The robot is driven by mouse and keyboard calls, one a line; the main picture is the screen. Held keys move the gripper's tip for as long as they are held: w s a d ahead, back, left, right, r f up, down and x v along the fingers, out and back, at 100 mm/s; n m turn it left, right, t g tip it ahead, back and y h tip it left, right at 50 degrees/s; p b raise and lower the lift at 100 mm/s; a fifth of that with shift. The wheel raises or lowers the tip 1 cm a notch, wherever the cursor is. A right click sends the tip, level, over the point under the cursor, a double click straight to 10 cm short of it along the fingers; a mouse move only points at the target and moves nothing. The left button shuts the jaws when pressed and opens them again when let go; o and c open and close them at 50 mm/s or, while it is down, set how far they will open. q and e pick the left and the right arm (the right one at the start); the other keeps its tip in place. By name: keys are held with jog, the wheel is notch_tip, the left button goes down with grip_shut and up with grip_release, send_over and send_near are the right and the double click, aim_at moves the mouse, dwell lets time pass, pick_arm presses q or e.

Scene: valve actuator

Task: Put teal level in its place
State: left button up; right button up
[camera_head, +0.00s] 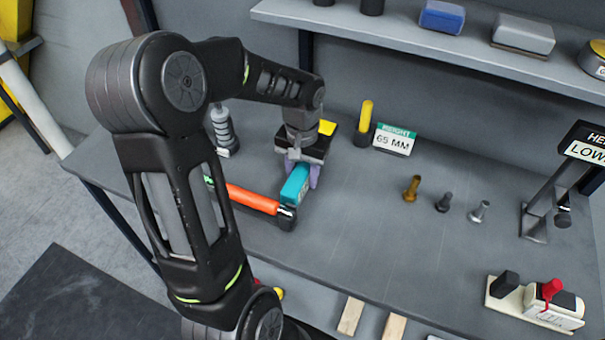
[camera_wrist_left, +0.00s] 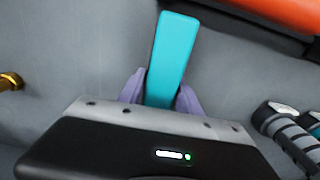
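The teal level (camera_head: 295,184) is a short teal block at the middle of the workbench, beside the black end of an orange-handled tool. My left gripper (camera_head: 300,172) reaches down over it from behind. In the left wrist view the level (camera_wrist_left: 171,60) sticks out from between the purple fingers (camera_wrist_left: 161,92). The fingers lie against both of its sides, so the gripper looks shut on it. I cannot tell whether the level touches the bench. My right gripper is not in view.
The orange-handled tool (camera_head: 252,199) lies close on the left. A yellow-topped cylinder (camera_head: 365,120) and a "65 MM" sign (camera_head: 394,140) stand behind. Several bolts (camera_head: 443,202) stand to the right. A shelf (camera_head: 420,40) overhangs the back. The bench centre front is clear.

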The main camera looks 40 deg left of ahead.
aim_at(302, 169)
pick_arm(q)
jog(key=o, duration=0.3)
jog(key=shift+o, duration=0.2)
jog(key=shift+r, duration=0.2)
notch_tip(302, 169, up, 12)
jog(key=shift+o, duration=0.2)
dwell(0.7)
